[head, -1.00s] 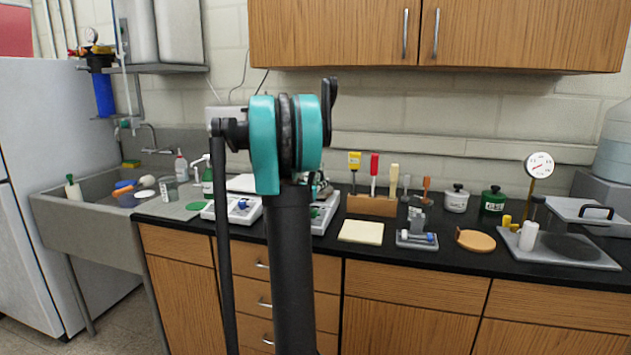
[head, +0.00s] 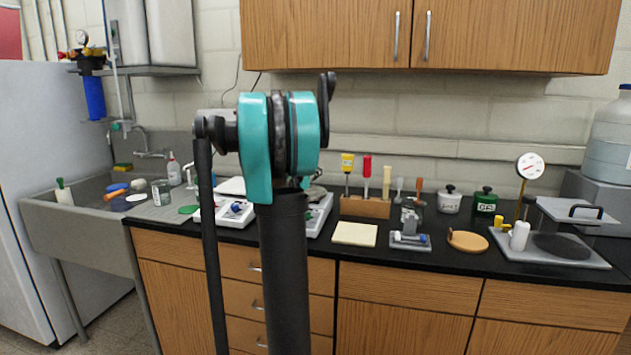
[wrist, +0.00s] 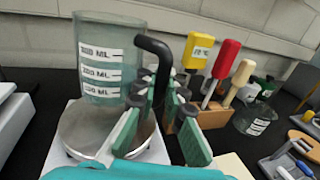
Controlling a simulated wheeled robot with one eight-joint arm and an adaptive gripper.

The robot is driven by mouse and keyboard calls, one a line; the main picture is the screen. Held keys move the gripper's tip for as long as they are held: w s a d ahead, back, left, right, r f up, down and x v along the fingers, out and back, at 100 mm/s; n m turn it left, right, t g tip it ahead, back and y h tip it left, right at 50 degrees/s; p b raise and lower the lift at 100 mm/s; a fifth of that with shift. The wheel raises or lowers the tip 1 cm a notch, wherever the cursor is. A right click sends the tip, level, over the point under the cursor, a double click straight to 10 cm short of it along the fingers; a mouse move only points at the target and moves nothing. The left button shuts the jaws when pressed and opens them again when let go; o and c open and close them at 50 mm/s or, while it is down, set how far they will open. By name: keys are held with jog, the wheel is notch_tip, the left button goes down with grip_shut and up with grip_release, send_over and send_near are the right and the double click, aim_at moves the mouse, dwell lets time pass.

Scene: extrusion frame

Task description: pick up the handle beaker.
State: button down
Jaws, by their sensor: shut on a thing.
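The handle beaker (wrist: 108,62) is clear and greenish, with white volume labels and a black bent handle (wrist: 158,52). It looks upright in the wrist view, over the round metal pan (wrist: 75,136) of a white balance. I cannot tell whether its base touches the pan. My gripper (wrist: 163,92) has its green-padded fingers shut on the handle, at the beaker's right side. In the head view my arm hides the gripper and the beaker.
A wooden block (head: 365,207) with yellow, red and cream-handled tools stands right of the gripper. A glass jar (wrist: 254,119) is beyond it. White balances (head: 236,212) flank my arm. A cream pad (head: 355,234) and small scale (head: 410,240) lie to the right.

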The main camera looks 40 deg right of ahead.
notch_tip(320, 180, up, 15)
dwell(0.9)
dwell(0.6)
dwell(0.4)
